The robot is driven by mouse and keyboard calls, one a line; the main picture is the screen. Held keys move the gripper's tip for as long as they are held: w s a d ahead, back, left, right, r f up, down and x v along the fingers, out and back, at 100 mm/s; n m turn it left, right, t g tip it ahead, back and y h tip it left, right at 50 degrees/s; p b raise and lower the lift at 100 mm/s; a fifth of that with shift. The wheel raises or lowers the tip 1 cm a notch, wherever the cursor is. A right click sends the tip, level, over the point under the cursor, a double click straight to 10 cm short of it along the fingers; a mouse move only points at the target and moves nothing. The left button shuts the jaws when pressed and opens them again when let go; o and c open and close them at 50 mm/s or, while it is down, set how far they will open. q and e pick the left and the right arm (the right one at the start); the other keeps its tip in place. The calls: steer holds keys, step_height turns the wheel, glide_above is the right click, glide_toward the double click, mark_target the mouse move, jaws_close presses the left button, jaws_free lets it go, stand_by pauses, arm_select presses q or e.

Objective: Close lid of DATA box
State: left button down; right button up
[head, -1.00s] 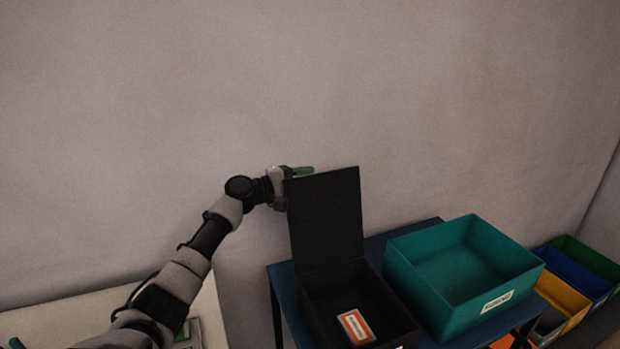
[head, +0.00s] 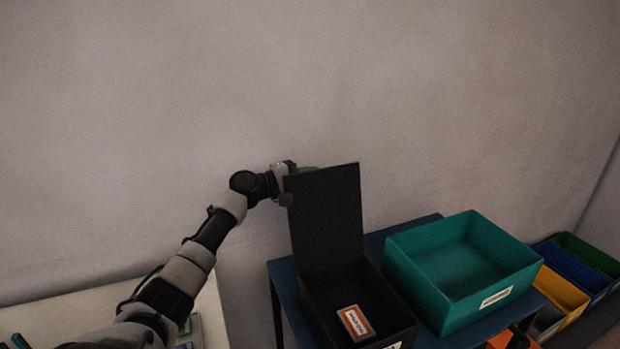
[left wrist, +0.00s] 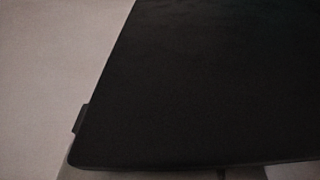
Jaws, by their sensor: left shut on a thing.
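The black DATA box (head: 402,309) stands on a dark blue table with its lid (head: 326,215) upright, open at the back. An orange-and-white labelled item (head: 355,323) lies inside it. The box's front label is only partly in view. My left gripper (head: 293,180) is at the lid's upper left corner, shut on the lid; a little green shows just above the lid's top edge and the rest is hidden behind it. In the left wrist view the dark lid (left wrist: 200,80) fills most of the picture. My right gripper is not in view.
An open teal box (head: 430,290) with a white label stands right of the DATA box on the blue table (head: 283,270). Yellow, blue and green bins (head: 585,255) are at the far right. A pale table (head: 70,305) is at lower left. A plain wall lies behind.

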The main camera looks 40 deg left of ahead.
arm_select(q)
steer(key=s+d+r+m, duration=0.2)
steer(key=s+d+m, duration=0.4)
steer(key=d, duration=0.5)
steer(key=shift+d+m, duration=0.35)
steer(key=shift+m, duration=0.15)
steer(key=c, duration=1)
jaws_free()
steer(key=shift+o, duration=0.2)
steer(key=shift+s+r, duration=0.1)
